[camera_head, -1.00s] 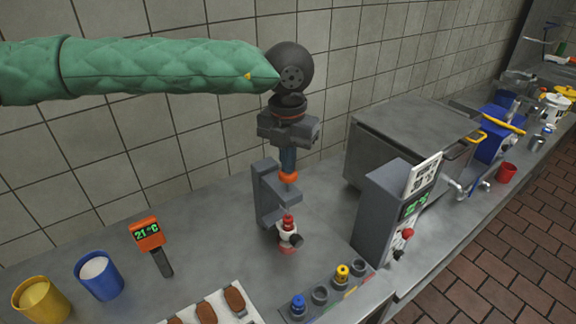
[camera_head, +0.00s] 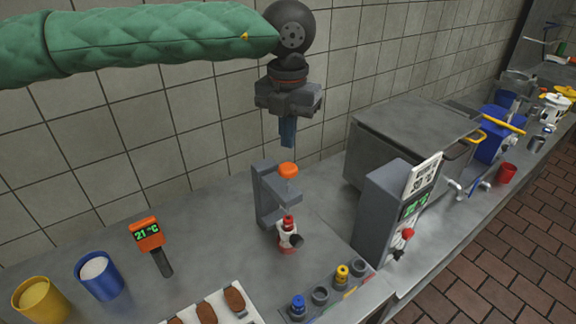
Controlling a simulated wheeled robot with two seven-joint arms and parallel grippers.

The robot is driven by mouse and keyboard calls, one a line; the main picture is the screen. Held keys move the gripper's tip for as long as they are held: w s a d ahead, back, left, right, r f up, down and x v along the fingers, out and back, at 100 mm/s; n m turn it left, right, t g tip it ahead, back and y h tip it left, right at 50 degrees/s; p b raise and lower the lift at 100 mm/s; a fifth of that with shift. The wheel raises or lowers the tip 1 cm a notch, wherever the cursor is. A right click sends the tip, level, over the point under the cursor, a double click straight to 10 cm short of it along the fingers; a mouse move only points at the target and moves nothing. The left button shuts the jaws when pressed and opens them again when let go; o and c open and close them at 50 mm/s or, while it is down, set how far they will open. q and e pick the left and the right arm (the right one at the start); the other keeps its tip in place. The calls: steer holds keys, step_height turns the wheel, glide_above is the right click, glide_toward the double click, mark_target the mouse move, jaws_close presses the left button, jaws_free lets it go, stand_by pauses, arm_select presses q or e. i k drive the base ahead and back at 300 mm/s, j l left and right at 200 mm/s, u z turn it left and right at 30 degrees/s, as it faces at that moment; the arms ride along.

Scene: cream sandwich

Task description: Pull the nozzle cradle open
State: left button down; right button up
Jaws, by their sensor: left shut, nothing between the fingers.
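The nozzle cradle is a grey bracket (camera_head: 265,197) standing on the steel counter. An orange knob (camera_head: 288,170) sits at its top. A nozzle with a red top and white body (camera_head: 288,231) stands at its lower front. My left gripper (camera_head: 288,146) points straight down above the orange knob, with a small gap between them. Its blue fingers are shut and hold nothing. I cannot tell whether the cradle is open. My right gripper is not in view.
A grey control box with a green display (camera_head: 385,215) stands right of the cradle. A socket rack (camera_head: 330,303) and a tray of brown pastries (camera_head: 249,313) lie in front. Counter between thermometer and cradle is clear.

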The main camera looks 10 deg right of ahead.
mark_target(296, 241)
steer(key=k+l, duration=0.3)
steer(key=k, duration=0.15)
steer(key=k+l, duration=0.25)
steer(key=k, duration=0.25)
steer(key=k+l, duration=0.3)
steer(key=k, duration=0.15)
